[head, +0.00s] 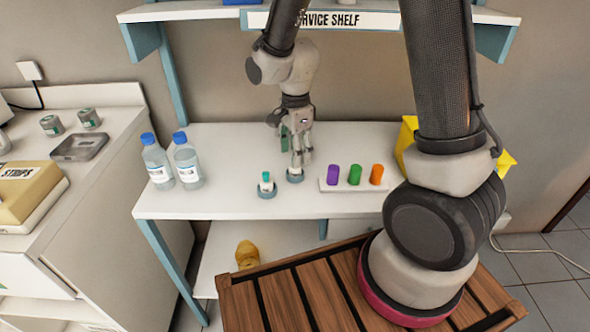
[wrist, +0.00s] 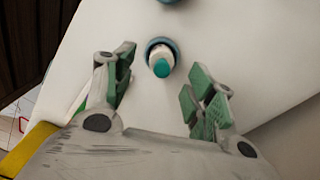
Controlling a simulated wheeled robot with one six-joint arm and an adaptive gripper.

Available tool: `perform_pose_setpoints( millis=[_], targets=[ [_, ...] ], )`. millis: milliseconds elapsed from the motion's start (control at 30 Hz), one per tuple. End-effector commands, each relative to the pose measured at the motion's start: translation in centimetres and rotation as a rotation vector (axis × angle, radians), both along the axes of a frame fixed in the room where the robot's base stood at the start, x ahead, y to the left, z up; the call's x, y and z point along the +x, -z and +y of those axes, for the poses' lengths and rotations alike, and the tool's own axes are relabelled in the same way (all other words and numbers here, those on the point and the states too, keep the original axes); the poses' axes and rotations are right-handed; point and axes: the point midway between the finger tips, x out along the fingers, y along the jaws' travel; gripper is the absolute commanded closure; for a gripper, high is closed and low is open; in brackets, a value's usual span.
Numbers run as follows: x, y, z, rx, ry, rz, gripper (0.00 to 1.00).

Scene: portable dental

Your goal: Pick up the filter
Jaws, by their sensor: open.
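A small white piece with a teal tip (wrist: 161,63), which may be the filter, stands in a round blue-grey holder in the wrist view, beyond and between my fingertips. My gripper (wrist: 157,84) is open, with green pads on both sides and nothing between them. In the head view, my gripper (head: 296,154) hangs over the white table, just above a blue-grey holder (head: 295,177), and partly hides what stands in it. A similar white piece with a teal cap (head: 266,182) stands in another holder just left of it. No label reading filter shows.
A white rack (head: 345,188) with purple, green and orange pieces stands right of my gripper. Two blue-capped bottles (head: 187,165) stand at the left. A yellow container (head: 407,140) is at the right, partly behind my arm. A shelf (head: 390,18) spans above. The table's front middle is clear.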

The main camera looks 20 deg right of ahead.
Motion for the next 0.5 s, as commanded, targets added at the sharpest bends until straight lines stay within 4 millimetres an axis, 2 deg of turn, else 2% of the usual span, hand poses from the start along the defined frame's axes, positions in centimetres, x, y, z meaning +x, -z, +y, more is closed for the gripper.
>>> perform_pose_setpoints(
  millis=[233, 333, 500],
  targets=[
    [0.2, 3.8, 0.0, -0.001, -0.001, 0.003, 0.44],
    [0.3, 4.5, 0.0, 0.0, -0.002, 0.001, 0.44],
    [0.3, 4.6, 0.0, 0.0, -0.002, 0.0, 0.44]
  ],
)
